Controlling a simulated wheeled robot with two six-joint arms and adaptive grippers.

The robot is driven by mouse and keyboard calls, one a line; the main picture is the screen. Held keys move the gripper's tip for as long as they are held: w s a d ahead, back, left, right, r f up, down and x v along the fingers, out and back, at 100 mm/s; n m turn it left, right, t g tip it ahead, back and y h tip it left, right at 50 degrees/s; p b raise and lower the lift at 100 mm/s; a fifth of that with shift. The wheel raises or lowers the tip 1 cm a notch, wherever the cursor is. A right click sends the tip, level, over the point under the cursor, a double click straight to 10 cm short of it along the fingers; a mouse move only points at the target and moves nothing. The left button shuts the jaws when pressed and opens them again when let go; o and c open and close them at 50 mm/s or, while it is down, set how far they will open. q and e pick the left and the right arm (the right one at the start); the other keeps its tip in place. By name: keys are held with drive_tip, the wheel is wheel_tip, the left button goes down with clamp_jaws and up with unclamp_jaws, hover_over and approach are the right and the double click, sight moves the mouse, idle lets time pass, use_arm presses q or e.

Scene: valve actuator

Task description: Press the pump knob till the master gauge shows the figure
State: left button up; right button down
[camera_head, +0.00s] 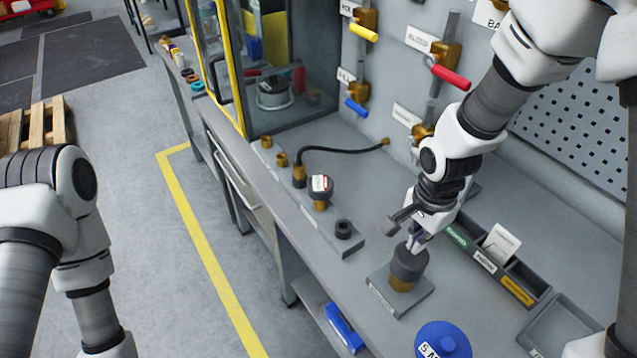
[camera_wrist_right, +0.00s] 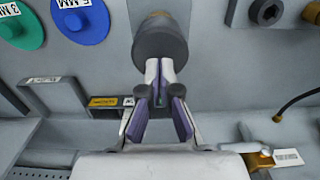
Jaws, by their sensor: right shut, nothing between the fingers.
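The pump knob (camera_head: 409,262) appears to be the dark grey cylinder on a brass collar, upright on a square grey plate (camera_head: 385,292). It also shows at the top of the right wrist view (camera_wrist_right: 160,38). My right gripper (camera_head: 415,243) is shut and empty, its fingertips at the knob's top; whether they touch it I cannot tell. In the right wrist view, the closed fingertips (camera_wrist_right: 159,72) overlap the knob's edge. A round dark gauge (camera_head: 320,186) with a small red and white label stands on a brass stem; its reading is too small to make out. My left gripper is out of view.
A labelled compartment tray (camera_head: 512,285) lies right of the plate. A blue disc (camera_head: 443,342) is at the front. A black fitting (camera_head: 343,230) and a black hose (camera_head: 340,151) lie left. Coloured valve handles (camera_head: 450,77) stick out from the back panel.

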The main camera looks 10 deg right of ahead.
wheel_tip(320, 180, up, 5)
drive_tip(key=p, duration=0.4)
drive_tip(key=shift+r+p, duration=0.1)
drive_tip(key=shift+p, duration=0.3)
